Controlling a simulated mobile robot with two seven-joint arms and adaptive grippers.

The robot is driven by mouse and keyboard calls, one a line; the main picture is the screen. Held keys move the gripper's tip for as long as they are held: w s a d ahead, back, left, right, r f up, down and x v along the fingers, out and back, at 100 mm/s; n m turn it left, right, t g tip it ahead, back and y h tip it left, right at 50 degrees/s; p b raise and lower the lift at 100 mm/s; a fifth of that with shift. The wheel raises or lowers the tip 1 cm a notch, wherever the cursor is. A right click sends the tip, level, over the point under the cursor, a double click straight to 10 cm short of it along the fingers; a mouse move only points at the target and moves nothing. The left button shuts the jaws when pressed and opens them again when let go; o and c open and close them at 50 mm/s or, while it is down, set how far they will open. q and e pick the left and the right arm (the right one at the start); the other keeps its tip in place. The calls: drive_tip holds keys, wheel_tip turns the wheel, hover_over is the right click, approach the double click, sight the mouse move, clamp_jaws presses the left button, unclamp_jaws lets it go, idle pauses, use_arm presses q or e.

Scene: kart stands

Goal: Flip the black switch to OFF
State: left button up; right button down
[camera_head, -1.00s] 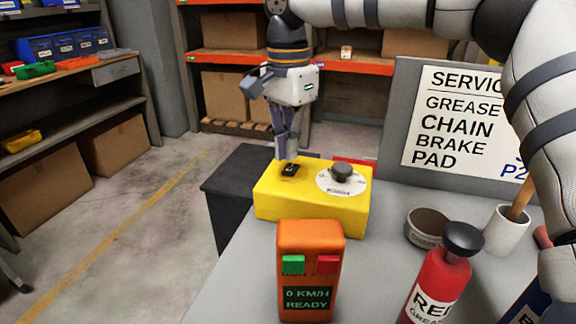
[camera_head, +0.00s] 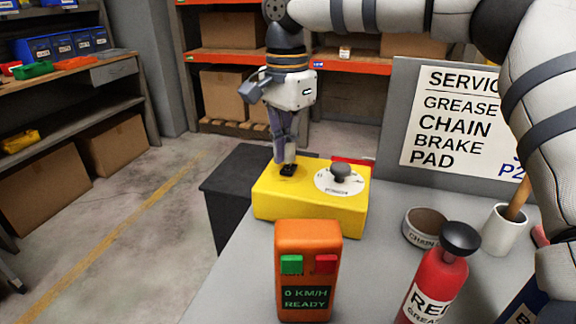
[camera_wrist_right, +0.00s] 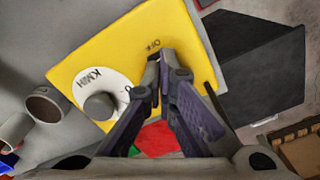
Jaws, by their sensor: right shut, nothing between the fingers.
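The yellow control box (camera_head: 300,209) sits on the grey bench top. It bears a dark round knob (camera_head: 340,172) on a white dial and a small black switch (camera_head: 287,170) to the left of the dial. My right gripper (camera_head: 286,165) is shut, pointing down with its fingertips at the switch and partly covering it. I cannot tell the switch's position. My left gripper is not in view.
An orange handset (camera_head: 308,262) with green and red buttons stands in front of the box and reads 0 KM/H READY. A red grease bottle (camera_head: 434,285), a round tin (camera_head: 425,228) and a white cup (camera_head: 504,232) stand at right. A service sign (camera_head: 450,120) rises behind.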

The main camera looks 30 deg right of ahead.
sight(287, 170)
drive_tip(key=shift+f, duration=1.3)
idle(0.9)
drive_tip(key=shift+r+p, duration=0.45)
drive_tip(key=shift+r, duration=3.15)
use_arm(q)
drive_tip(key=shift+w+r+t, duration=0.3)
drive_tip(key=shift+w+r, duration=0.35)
